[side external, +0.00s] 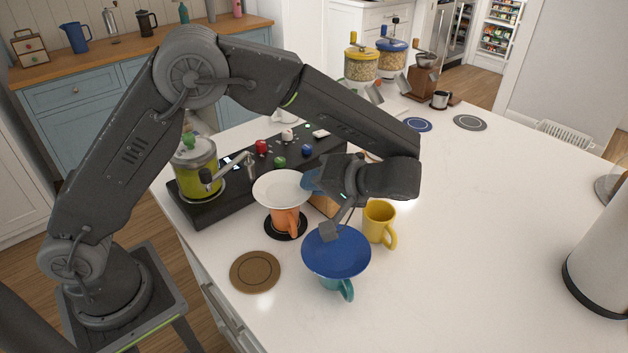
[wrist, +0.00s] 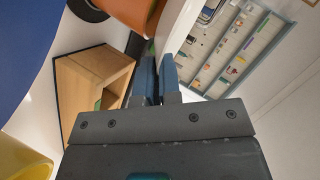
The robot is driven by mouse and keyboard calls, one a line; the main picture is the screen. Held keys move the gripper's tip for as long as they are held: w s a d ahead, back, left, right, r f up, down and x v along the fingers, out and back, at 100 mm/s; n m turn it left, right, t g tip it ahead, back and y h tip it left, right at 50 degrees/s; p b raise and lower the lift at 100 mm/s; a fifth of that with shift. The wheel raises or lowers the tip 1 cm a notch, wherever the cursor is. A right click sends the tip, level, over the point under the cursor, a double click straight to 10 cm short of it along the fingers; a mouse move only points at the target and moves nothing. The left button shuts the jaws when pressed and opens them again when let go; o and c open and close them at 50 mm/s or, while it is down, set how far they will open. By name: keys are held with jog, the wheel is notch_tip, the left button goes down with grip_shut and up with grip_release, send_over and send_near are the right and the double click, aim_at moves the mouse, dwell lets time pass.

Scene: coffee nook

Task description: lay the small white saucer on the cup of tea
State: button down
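The small white saucer (side external: 281,187) is over the orange cup (side external: 287,222), level or nearly so, and hides the cup's mouth and contents. I cannot tell whether it rests fully on the rim. The saucer shows edge-on in the wrist view (wrist: 178,28), beside the orange cup (wrist: 128,10). My gripper (side external: 312,181) is at the saucer's right edge. Its two blue fingers are close together in the wrist view (wrist: 159,80), one on each side of the saucer's rim, and look shut on it.
A blue saucer (side external: 336,252) covers a teal cup (side external: 346,290) in front. A yellow cup (side external: 379,222) stands close right. A wooden box (wrist: 85,80) is near my fingers. The black machine (side external: 230,185) is behind; a cork coaster (side external: 255,272) lies front left.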

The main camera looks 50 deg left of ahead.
jog(key=shift+f, duration=0.55)
jog(key=c, duration=1.2)
grip_release()
jog(key=shift+c, duration=0.2)
jog(key=v, duration=0.6)
notch_tip(320, 180, up, 8)
jog(key=m+t+h, duration=0.2)
jog(key=m+h, duration=0.2)
jog(key=h, duration=0.3)
send_over(286, 197)
jog(key=s+a+m+t+h, duration=0.2)
jog(key=s+m+t+h, duration=0.2)
jog(key=s+t, duration=0.3)
jog(key=s+h, duration=0.1)
jog(key=s, duration=0.4)
jog(key=shift+a+r+m, duration=0.3)
jog(key=shift+a+m, duration=0.1)
